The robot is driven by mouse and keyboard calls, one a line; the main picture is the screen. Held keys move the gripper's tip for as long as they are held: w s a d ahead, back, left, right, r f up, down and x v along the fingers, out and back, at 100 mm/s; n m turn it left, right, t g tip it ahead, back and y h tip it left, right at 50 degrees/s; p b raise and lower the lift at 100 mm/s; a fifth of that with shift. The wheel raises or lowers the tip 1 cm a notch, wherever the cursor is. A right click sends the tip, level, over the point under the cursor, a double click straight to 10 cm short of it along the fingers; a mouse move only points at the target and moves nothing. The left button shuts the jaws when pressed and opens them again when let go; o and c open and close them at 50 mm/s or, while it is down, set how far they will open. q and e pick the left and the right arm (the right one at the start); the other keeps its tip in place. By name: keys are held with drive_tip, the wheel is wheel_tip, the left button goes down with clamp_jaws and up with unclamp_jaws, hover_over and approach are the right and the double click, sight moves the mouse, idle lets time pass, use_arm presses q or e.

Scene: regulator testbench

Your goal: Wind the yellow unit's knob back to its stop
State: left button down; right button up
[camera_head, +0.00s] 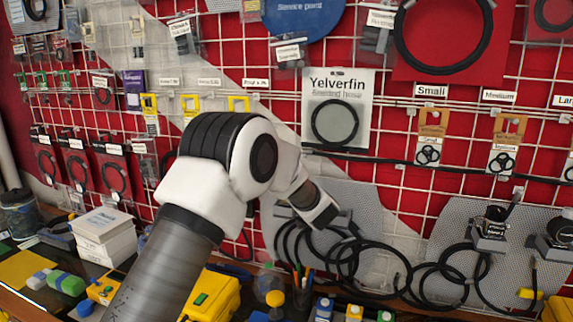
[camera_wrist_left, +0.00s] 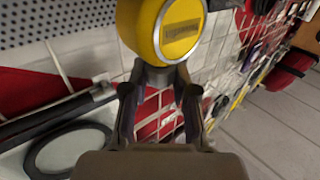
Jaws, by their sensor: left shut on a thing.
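The yellow unit (camera_wrist_left: 168,32) fills the top middle of the left wrist view, a round yellow body with a silver rim and a label plate on its face. Its grey knob (camera_wrist_left: 158,74) sticks out below the body, towards my gripper. My left gripper (camera_wrist_left: 160,92) has a finger on each side of this knob and is shut on it. In the head view my left arm crosses the middle and its wrist (camera_head: 318,207) reaches the perforated panel. The yellow unit and the fingertips are hidden behind the wrist there. My right gripper is in neither view.
Black hoses (camera_head: 350,262) hang in loops below and right of my wrist. Two more units (camera_head: 490,230) are mounted on grey panels at the right. A yellow case (camera_head: 213,295), pens and white boxes (camera_head: 103,232) crowd the bench. Packaged parts hang on the red wall.

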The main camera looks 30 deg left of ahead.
use_arm(q)
drive_tip(key=shift+n+g+y+p, duration=0.6)
drive_tip(key=shift+n+g, duration=0.1)
drive_tip(key=shift+g, duration=0.2)
drive_tip(key=c, duration=1)
unclamp_jaws()
drive_tip(key=shift+o, duration=0.6)
drive_tip(key=shift+a, duration=0.1)
drive_tip(key=v, duration=1.2)
drive_tip(key=shift+w+f, duration=0.15)
